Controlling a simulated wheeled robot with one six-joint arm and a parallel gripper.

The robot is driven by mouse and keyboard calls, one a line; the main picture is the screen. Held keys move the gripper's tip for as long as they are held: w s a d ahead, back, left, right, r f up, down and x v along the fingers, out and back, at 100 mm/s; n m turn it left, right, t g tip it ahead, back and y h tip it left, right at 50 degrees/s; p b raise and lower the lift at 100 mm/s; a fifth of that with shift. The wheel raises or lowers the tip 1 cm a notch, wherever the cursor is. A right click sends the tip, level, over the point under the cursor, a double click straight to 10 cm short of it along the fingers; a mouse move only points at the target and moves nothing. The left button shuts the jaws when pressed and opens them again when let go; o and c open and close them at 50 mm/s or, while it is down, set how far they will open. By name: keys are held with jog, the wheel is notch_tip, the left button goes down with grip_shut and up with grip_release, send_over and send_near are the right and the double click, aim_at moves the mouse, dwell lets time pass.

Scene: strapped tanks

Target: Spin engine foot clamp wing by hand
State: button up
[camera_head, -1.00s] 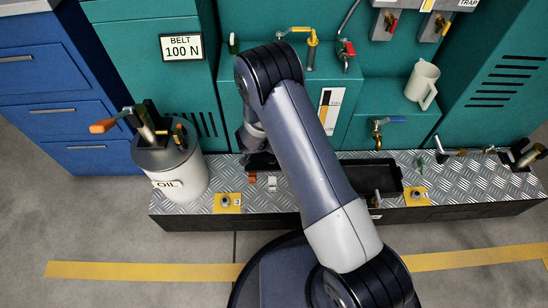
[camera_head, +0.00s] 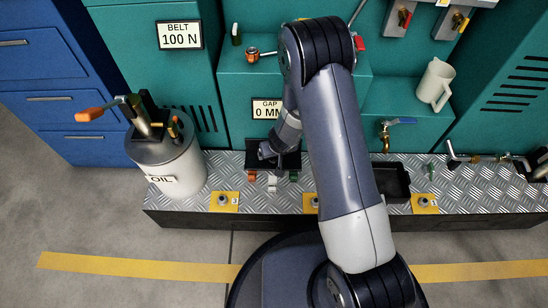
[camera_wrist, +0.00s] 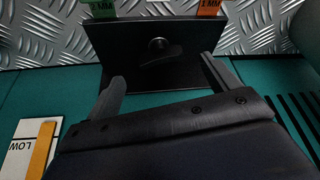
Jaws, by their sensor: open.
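Yellow plates with metal fasteners sit along the tread-plate base: left (camera_head: 225,201), middle (camera_head: 311,203), partly behind my arm, and right (camera_head: 425,203). I cannot tell which, if any, is the engine foot clamp. My gripper (camera_head: 267,152) is low in front of the teal housing, beside a dark block.
Green (camera_wrist: 98,7) and orange (camera_wrist: 209,7) tabs marked in MM stand at the dark plate's far edge. An oil can (camera_head: 168,165) stands at left, and a dark tray (camera_head: 391,181) lies right of my arm. A white jug (camera_head: 434,84) stands behind.

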jog(key=b+x, duration=0.1)
jog(key=x, duration=0.5)
jog(key=shift+r, duration=0.1)
jog(key=shift+c, duration=0.4)
jog(key=c, duration=0.9)
